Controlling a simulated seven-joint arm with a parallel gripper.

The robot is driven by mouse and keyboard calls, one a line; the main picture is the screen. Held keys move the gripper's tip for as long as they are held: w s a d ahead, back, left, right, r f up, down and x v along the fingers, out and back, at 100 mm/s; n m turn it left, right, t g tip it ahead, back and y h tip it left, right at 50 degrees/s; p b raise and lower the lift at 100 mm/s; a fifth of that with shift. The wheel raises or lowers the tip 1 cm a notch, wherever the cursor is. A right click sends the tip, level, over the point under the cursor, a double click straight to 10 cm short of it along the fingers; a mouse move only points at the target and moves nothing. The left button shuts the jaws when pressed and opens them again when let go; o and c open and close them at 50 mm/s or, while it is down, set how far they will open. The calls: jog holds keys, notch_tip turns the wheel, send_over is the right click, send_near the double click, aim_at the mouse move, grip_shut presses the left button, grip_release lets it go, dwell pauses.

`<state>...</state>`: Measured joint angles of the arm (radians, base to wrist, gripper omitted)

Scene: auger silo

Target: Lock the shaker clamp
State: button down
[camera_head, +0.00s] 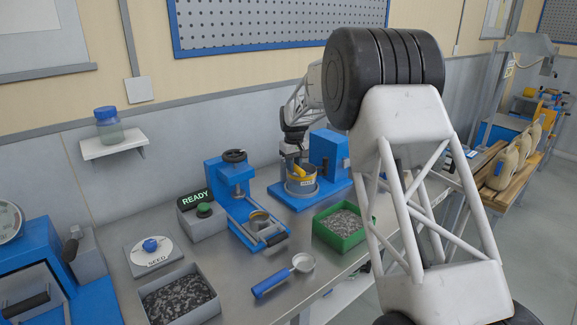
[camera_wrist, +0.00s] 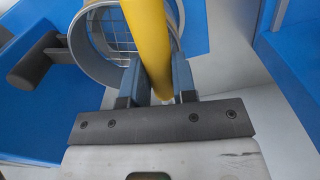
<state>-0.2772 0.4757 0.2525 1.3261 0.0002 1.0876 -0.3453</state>
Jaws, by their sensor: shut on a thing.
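The shaker (camera_head: 325,158) is a blue machine at the back of the bench, with a round metal sieve (camera_head: 301,190) on its base. In the wrist view the sieve's ring and wire mesh (camera_wrist: 112,32) show at the upper left. The yellow clamp handle (camera_wrist: 149,40) runs from the top edge down between my fingers. My gripper (camera_wrist: 158,74) is shut on this yellow handle. In the head view the yellow handle (camera_head: 297,170) shows just above the sieve, and my arm reaches over it. My fingertips are too small there to make out. The clamp's latch is hidden.
A green tray of dark grains (camera_head: 326,235) stands in front of the shaker. A blue press (camera_head: 213,177), a lit READY box (camera_head: 207,222), a blue-handled scoop (camera_head: 272,283) and a grey grain bin (camera_head: 158,285) lie to the left. Some bare bench lies between them.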

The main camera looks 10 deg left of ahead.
jog(key=shift+w+d+n, duration=0.45)
jog(key=shift+d+n, duration=0.05)
jog(key=shift+n, duration=0.4)
jog(key=c, duration=0.9)
grip_release()
jog(key=shift+r, duration=0.1)
jog(key=shift+r, duration=3.85)
jog(key=shift+d, duration=0.1)
